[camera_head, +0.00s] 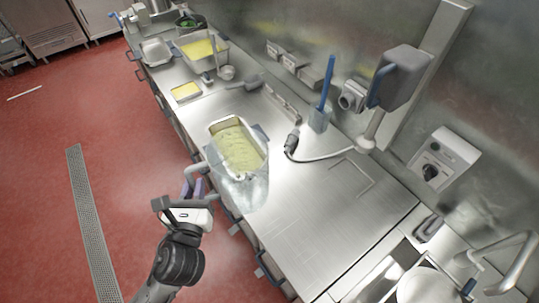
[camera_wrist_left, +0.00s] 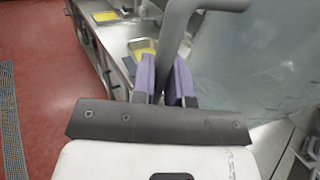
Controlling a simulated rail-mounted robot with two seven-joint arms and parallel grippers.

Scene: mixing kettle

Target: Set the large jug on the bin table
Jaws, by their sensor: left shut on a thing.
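The large jug (camera_head: 246,192) is a clear greyish vessel at the near edge of the steel table, in the middle of the head view. My left gripper (camera_head: 193,190) is shut on its grey handle (camera_head: 198,171), on the jug's left side. In the left wrist view the purple fingers of my left gripper (camera_wrist_left: 163,82) close around the handle, and the jug's cloudy wall (camera_wrist_left: 250,65) fills the right. I cannot tell whether the jug's base touches the table. The bin table (camera_head: 305,215) is a long steel counter. My right gripper is out of view.
A rectangular bin of yellow-green mix (camera_head: 238,146) overlaps the jug's upper part. A blue-handled tool stands in a holder (camera_head: 320,118) near the wall. Yellow-filled pans (camera_head: 186,91) sit farther back. The counter right of the jug is bare; a sink lies lower right.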

